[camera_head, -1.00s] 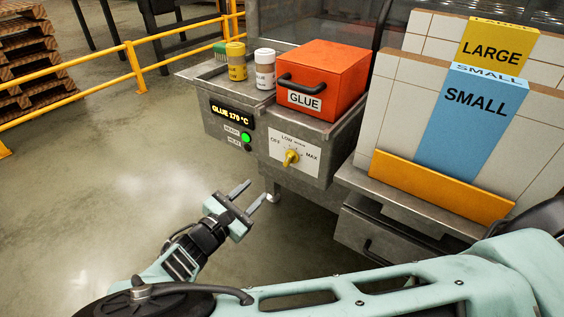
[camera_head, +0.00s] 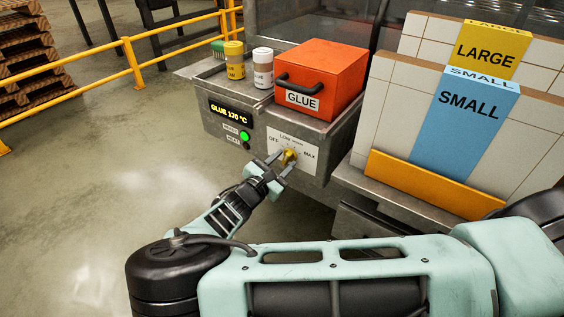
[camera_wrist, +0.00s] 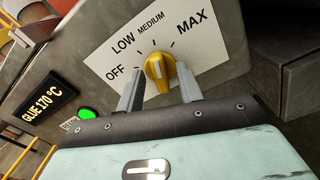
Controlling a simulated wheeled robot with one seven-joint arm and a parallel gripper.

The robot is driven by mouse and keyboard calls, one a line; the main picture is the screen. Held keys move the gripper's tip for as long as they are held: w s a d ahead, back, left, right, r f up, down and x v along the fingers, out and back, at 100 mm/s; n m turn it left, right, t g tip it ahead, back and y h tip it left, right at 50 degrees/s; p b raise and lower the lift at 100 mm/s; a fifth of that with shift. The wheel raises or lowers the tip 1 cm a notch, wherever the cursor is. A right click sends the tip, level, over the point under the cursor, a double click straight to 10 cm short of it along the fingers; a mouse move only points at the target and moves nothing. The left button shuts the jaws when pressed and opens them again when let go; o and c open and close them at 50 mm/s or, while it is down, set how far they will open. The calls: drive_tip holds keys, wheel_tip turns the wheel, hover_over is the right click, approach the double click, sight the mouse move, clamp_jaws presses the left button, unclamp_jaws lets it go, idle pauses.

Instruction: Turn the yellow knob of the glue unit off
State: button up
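The yellow knob (camera_head: 290,156) sits on a white dial plate (camera_head: 305,143) on the front of the grey glue unit (camera_head: 325,135). In the wrist view the knob (camera_wrist: 158,72) points up towards MEDIUM, between LOW and MAX; OFF is at the lower left of the plate (camera_wrist: 213,50). My gripper (camera_head: 279,160) is open at the knob. In the wrist view my gripper's fingers (camera_wrist: 160,90) stand either side of the knob's lower part, with gaps visible. The display (camera_head: 231,113) reads GLUE 170 °C, and a green lamp (camera_head: 244,135) is lit.
An orange GLUE box (camera_head: 330,70) with a black handle stands on the unit, beside two small jars (camera_head: 263,68). Right of it, boxes labelled LARGE (camera_head: 488,50) and SMALL (camera_head: 465,115) stand upright. A yellow railing (camera_head: 132,62) is behind left. The floor at left is clear.

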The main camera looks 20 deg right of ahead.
clamp_jaws()
drive_tip(key=n+p, duration=0.1)
drive_tip(key=n, duration=0.2)
drive_tip(key=shift+r, duration=0.1)
drive_tip(key=n+p, duration=0.1)
drive_tip(key=n, duration=0.3)
drive_tip(key=shift+a+n, duration=0.1)
drive_tip(key=shift+n, duration=0.2)
drive_tip(key=n, duration=0.4)
drive_tip(key=shift+w+p, duration=0.1)
drive_tip(key=shift+p, duration=0.25)
drive_tip(key=shift+n, duration=2.1)
